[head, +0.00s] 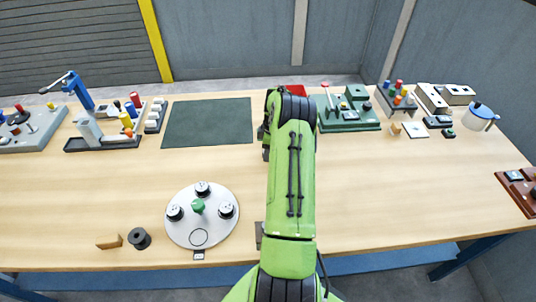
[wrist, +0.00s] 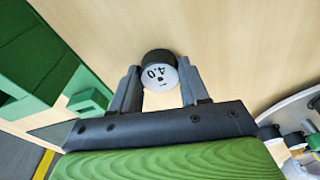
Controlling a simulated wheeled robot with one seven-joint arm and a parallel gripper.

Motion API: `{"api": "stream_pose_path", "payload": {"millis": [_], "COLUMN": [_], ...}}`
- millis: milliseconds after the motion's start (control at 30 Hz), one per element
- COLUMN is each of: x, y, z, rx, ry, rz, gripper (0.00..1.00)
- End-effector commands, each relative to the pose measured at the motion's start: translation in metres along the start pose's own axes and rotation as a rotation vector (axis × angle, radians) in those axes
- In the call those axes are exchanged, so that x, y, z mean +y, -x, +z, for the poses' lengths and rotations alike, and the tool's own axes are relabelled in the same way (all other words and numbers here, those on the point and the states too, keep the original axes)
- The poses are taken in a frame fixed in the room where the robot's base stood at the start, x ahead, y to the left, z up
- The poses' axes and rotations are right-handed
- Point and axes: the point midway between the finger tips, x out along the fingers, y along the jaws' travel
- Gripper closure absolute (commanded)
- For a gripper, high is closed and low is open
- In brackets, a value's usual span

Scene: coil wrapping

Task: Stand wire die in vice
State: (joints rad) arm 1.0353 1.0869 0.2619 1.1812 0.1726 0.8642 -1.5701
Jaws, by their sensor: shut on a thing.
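The wire die (wrist: 158,73) is a short black cylinder with a white face marked 4.0. My gripper (wrist: 160,85) is shut on it, one finger on each side, with the marked face towards the wrist camera. In the head view my green arm hides the fingers and the die. A green fixture (head: 362,122), apparently the vice, stands at the back right of my arm, partly hidden by it. Green blocks (wrist: 35,60), apparently part of it, show at the left of the wrist view, apart from the die.
A round white plate (head: 186,236) carries several dies, a green knob and an empty ring. A black spool (head: 139,238) and a wooden block (head: 109,241) lie left of it. A dark green mat (head: 208,122) is clear. Tool stands line the back.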

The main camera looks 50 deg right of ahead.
Motion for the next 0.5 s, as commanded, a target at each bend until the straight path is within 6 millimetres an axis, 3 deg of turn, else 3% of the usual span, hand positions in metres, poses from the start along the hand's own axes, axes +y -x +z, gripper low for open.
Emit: {"api": "stream_pose_path", "payload": {"millis": [133,333,500], "x": [0.0,0.001,0.002], "y": [0.001,0.004,0.039], "z": [0.0,-0.001,-0.005], "rx": [0.001,0.001,0.0], "ry": [0.0,0.001,0.002], "rz": [0.001,0.003,0.007], "gripper": [1.0,1.0,1.0]}}
